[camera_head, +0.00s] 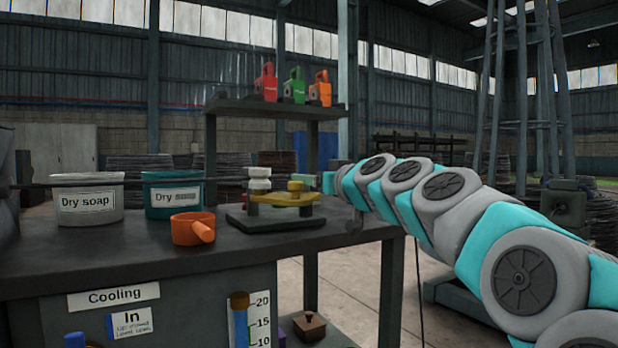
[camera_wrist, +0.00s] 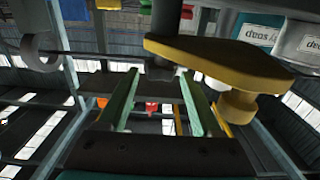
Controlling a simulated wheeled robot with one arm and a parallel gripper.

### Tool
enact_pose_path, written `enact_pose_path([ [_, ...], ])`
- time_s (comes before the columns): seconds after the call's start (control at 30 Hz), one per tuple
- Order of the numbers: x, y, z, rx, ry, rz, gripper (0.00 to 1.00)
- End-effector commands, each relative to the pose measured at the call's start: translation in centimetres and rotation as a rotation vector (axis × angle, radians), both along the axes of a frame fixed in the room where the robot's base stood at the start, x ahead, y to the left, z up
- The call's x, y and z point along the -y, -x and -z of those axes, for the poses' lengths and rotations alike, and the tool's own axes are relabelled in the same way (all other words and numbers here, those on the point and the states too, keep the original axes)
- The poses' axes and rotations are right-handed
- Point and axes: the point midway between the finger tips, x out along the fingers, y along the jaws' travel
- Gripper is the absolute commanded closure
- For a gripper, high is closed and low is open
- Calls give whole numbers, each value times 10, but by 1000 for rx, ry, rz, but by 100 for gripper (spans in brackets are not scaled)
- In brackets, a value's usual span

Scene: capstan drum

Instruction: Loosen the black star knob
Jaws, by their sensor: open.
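A small fixture with a black base (camera_head: 276,222), a yellow arm (camera_head: 285,199) and pale rollers (camera_head: 259,179) stands near the bench's right end. My gripper (camera_head: 328,182) is just right of it. In the upside-down wrist view its two green fingers (camera_wrist: 158,82) are apart. The yellow arm (camera_wrist: 215,62) shows large there. A short dark cylindrical piece (camera_wrist: 161,66) lies by its end, in line with the gap between the fingertips. It may be the black knob; no star shape can be made out, and I cannot tell whether the fingers touch it.
A dark rod runs over the bench (camera_head: 130,250) into the fixture. White (camera_head: 87,203) and teal (camera_head: 172,197) "Dry soap" tubs and an orange cup (camera_head: 192,229) stand left. A shelf (camera_head: 270,106) behind holds red, green and orange items.

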Motion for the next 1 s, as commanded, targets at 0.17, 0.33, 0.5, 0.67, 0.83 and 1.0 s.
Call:
enact_pose_path([
  [0.17,-8,-12,2,-3,2,-1,34],
  [0.33,-10,-14,2,-2,0,-1,34],
  [0.5,-10,-14,1,-2,0,-1,34],
  [0.67,-10,-14,1,-2,0,-1,47],
  [0.83,-10,-14,1,-2,1,-1,66],
  [1.0,-10,-14,1,-2,1,-1,86],
])
